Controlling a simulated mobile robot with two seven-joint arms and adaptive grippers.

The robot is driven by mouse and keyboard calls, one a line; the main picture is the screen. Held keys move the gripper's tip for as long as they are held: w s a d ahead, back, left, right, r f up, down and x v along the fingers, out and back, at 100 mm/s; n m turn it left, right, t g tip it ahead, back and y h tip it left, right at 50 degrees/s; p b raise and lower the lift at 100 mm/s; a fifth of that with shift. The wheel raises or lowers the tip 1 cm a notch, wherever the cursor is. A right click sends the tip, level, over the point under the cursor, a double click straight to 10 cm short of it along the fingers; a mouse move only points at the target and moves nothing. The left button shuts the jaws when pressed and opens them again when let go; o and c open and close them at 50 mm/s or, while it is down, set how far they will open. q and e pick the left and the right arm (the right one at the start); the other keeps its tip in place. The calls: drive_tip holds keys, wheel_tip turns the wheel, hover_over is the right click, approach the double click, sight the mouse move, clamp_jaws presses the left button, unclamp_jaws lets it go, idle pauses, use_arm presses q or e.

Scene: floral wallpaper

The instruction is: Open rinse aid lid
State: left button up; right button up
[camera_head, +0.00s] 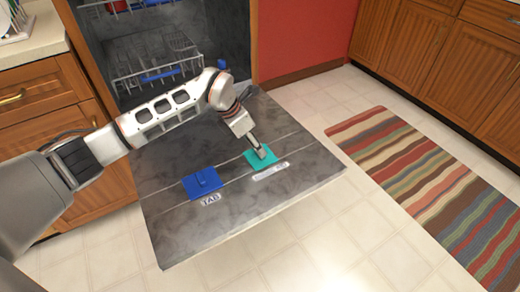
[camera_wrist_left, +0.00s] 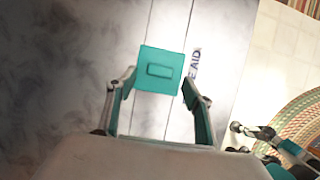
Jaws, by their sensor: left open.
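The teal rinse aid lid (camera_head: 268,156) lies flat on the inside of the lowered dishwasher door (camera_head: 240,222), above a label partly reading "AID". In the left wrist view the lid (camera_wrist_left: 160,55) is a square with a small raised rectangle in its middle. My left gripper (camera_head: 261,153) is over the lid. In its wrist view the gripper (camera_wrist_left: 158,86) is open, with one finger near each side of the lid and nothing held. A second gripper, which appears to be my right one (camera_wrist_left: 272,145), shows partly at the lower right; its opening is unclear.
A blue lid (camera_head: 202,183) marked "TAB" lies left of the teal one. The dishwasher rack (camera_head: 158,68) is behind the door. A striped rug (camera_head: 430,190) lies on the tiled floor to the right. Wooden cabinets (camera_head: 30,105) stand at the left.

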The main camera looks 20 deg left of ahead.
sight(257, 158)
use_arm(q)
drive_tip(key=x, duration=0.3)
drive_tip(key=shift+s+f+b, duration=0.2)
drive_tip(key=shift+f+b, duration=0.05)
drive_tip(key=shift+b, duration=0.15)
drive_tip(key=shift+w+d+f, duration=0.15)
drive_tip(key=shift+w+f, duration=0.15)
drive_tip(key=shift+r, duration=0.1)
use_arm(e)
drive_tip(key=shift+w+a+r+m, duration=0.3)
drive_tip(key=shift+a+r, duration=0.1)
drive_tip(key=shift+a, duration=0.1)
